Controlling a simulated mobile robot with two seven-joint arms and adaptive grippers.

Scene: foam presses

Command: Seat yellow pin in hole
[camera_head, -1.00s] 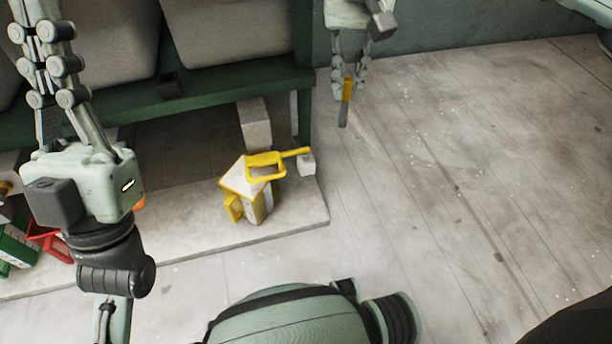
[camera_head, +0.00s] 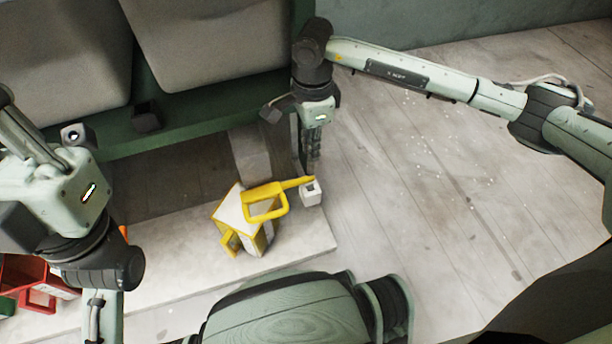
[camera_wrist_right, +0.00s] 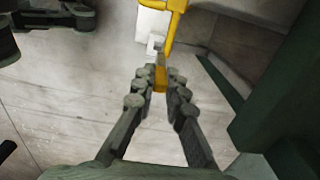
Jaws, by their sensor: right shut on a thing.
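My right gripper (camera_head: 313,160) points down just above a small white block (camera_head: 311,191) with a dark hole in its top. In the right wrist view my right gripper (camera_wrist_right: 157,86) is shut on the yellow pin (camera_wrist_right: 161,76), whose grey end points toward the white block (camera_wrist_right: 154,42). The pin is hidden by the fingers in the head view. It is held above the block; whether its end touches the hole I cannot tell. My left gripper (camera_head: 22,135) is at the left edge, its fingertips cut off or unclear.
A yellow-and-white box with a yellow handle (camera_head: 265,203) stands close left of the block, on a pale slab (camera_head: 180,262). A green bench frame (camera_head: 200,127) with grey cushions stands behind. Red containers (camera_head: 22,272) lie at lower left. The floor at right is clear.

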